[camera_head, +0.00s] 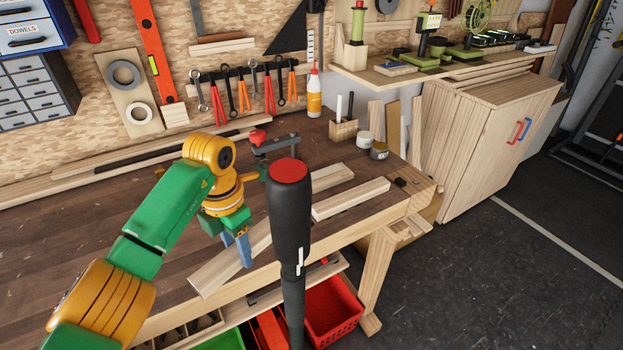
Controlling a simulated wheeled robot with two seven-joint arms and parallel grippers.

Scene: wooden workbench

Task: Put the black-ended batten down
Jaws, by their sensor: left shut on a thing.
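A pale wooden batten (208,277) slants across the front of the bench, its near left end by the front edge. My left gripper (239,252) is over this batten, its blue fingers shut on it. No black end shows on its visible part; its far part is hidden behind a dark upright form in the middle of the view. I cannot tell whether the batten touches the bench top. A second pale batten (350,199) and a shorter pale piece (332,176) lie to the right. My right gripper is not in view.
The wooden workbench (110,230) has clear room at left. A black clamp with a red knob (257,137) stands behind the gripper. A glue bottle (314,95), a pencil block (343,129) and tins (379,150) stand at the back. A red crate (333,310) sits below.

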